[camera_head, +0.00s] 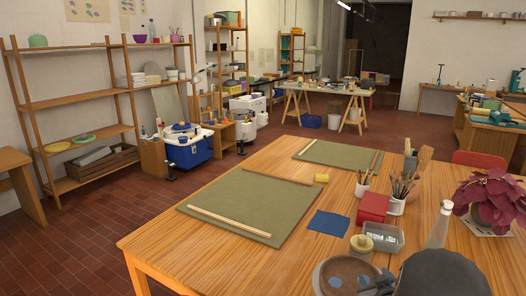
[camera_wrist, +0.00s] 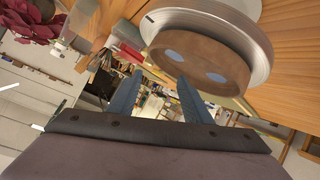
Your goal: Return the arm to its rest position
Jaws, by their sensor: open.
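My gripper (camera_wrist: 160,105) shows in the wrist view with its two blue-grey fingers apart and nothing between them. A brown round disc with pale blue spots (camera_wrist: 200,58) sits on a grey round rim (camera_wrist: 262,62) beyond the fingertips, apart from them as far as I can tell. In the head view, the brown disc (camera_head: 347,270) is at the bottom edge, partly cut off.
The wooden table (camera_head: 165,240) holds green mats (camera_head: 235,205), a blue cloth (camera_head: 328,224), a red box (camera_head: 372,208), brush cups (camera_head: 397,203), a clear tub (camera_head: 385,238), a round-lidded jar (camera_head: 361,246) and a potted plant (camera_head: 490,205). Its front left is bare.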

